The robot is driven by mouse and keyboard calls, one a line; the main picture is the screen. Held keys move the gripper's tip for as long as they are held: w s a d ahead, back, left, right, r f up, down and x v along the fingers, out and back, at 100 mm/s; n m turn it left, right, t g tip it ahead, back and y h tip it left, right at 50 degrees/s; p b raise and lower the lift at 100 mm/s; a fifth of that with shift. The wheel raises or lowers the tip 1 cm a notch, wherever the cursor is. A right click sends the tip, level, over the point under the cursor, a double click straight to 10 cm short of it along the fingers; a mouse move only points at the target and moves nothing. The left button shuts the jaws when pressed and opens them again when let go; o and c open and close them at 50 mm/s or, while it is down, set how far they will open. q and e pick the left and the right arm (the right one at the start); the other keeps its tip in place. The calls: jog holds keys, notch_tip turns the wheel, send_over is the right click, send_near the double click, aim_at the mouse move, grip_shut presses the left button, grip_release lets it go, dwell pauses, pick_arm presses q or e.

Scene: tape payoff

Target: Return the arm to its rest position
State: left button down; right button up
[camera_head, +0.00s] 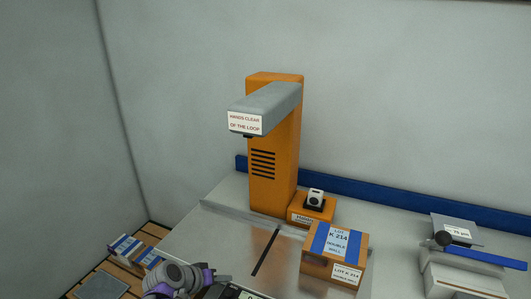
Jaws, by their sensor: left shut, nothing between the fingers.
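My left arm, grey with purple parts, comes in at the bottom edge, left of centre. My left gripper (218,290) is the dark part at its end, low in the picture and partly cut off by the bottom edge. It is shut with nothing in it. It is in front of the steel table and apart from the carton and the orange machine. My right gripper is not in view.
An orange machine (270,180) with a grey overhanging arm (275,98) stands on the steel table (215,240). A carton (318,270) with a blue band sits right of a dark slot (266,252). Further right is a grey device (455,270). Blue-banded packs (125,246) lie on slats at left.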

pick_arm(q)
jog(key=s+a+r+m+g+y, duration=0.1)
jog(key=s+y, duration=0.4)
jog(key=s, duration=1.8)
jog(key=shift+s+a+r+y, duration=0.3)
jog(key=shift+s+a+r, duration=0.05)
jog(key=shift+a, duration=0.35)
